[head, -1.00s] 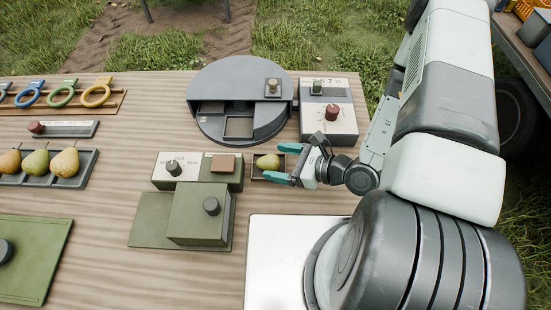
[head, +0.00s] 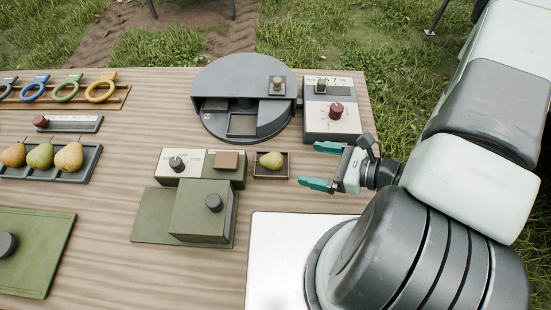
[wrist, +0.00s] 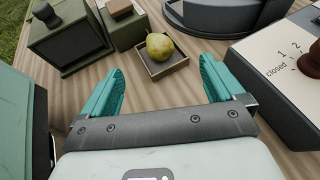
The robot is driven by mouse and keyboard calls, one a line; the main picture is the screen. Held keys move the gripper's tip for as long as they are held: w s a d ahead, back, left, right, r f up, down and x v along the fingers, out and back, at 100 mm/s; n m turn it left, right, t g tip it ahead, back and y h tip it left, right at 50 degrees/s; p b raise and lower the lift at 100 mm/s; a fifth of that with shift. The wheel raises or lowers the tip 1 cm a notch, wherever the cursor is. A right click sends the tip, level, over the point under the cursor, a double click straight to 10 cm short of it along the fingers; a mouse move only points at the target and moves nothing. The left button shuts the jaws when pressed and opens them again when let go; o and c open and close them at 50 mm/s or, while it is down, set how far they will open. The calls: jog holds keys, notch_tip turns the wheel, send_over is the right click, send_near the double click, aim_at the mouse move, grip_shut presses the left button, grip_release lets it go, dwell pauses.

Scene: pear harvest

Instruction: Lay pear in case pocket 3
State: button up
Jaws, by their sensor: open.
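A yellow-green pear (head: 271,160) lies in a small square wooden-rimmed tray (head: 270,177). The pear also shows in the wrist view (wrist: 159,46), with its tray (wrist: 165,71) beyond my fingers. My gripper (head: 312,165) is open and empty, just right of the tray, with its teal fingers pointing toward it. In the wrist view the two fingers (wrist: 160,70) stand wide apart, with bare table between them. A round dark case (head: 240,75) stands behind the tray. Its cutaway front shows open pockets, and I cannot read any pocket numbers there.
A control box (head: 331,122) with a red knob and numbered dial stands right of the round case. A green box unit (head: 201,210) is left of the small tray. A dark tray with several pears (head: 82,174) lies at far left.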

jog(key=s+a+n+g+h, duration=0.1)
jog(key=n+g, duration=0.1)
jog(key=n, duration=0.1)
jog(key=s+a+n+g+h, duration=0.1)
jog(key=n+g, duration=0.2)
jog(key=s+a+n+g+h, duration=0.1)
jog(key=a+n+g, duration=0.1)
jog(key=n+g, duration=0.1)
jog(key=shift+s+r, duration=0.1)
jog(key=shift+r, duration=0.1)
jog(key=n+g+h, duration=0.2)
jog(key=n, duration=0.1)
jog(key=n+t+h, duration=0.5)
jog(key=n+h, duration=0.3)
jog(key=n, duration=0.3)
send_near(271, 156)
notch_tip(271, 156, down, 10)
jog(key=shift+d, duration=0.1)
jog(key=shift+c, duration=0.3)
jog(key=shift+w, duration=0.2)
jog(key=c, duration=1.2)
